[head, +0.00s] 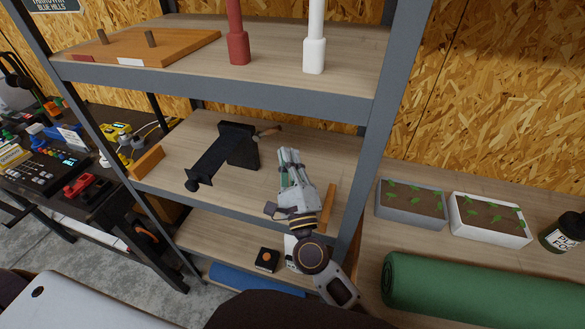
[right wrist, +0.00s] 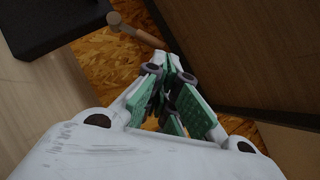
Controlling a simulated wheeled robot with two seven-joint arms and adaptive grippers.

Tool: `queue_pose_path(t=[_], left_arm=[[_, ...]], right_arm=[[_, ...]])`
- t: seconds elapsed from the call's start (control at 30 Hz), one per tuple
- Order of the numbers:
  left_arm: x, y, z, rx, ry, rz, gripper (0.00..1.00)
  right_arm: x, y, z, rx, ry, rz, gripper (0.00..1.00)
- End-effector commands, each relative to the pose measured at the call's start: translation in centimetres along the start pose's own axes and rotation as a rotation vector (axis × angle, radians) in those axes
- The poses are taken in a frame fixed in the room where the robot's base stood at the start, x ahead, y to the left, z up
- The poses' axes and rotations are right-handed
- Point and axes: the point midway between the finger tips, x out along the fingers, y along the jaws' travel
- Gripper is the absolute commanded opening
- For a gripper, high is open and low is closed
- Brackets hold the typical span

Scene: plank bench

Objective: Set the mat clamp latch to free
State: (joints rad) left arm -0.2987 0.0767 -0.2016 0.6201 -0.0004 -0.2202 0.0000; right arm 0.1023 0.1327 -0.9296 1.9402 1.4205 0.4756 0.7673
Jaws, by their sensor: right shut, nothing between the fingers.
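A black clamp-like device (head: 240,147), apparently the mat clamp, stands on the middle shelf with a long black arm reaching toward the front left. A short wooden-handled lever (head: 268,132), apparently the latch, sticks out to the right from its top. In the right wrist view the lever (right wrist: 140,36) shows near the top, beside the black body (right wrist: 50,22). My right gripper (head: 288,154) is shut and empty, in front and to the right of the lever, apart from it. Its closed fingers show in the wrist view (right wrist: 168,62). My left gripper is not in view.
Wooden blocks (head: 147,162) (head: 329,207) lie at both sides of the middle shelf. The shelf above (head: 290,87) and the grey post (head: 385,110) bound the space. Right of the post are planters (head: 411,208) and a green roll (head: 490,290).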

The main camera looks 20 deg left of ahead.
Motion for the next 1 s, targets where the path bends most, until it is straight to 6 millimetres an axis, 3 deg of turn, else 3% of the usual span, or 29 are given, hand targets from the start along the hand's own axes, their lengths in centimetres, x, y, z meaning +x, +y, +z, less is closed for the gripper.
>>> queue_pose_path(t=[0.43,1.0], left_arm=[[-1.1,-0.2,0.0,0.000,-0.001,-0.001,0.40],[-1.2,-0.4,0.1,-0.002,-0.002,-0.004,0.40]], right_arm=[[4.0,-0.1,0.1,0.000,0.000,-0.001,0.00],[4.6,0.0,0.0,0.000,0.000,0.000,0.00]])
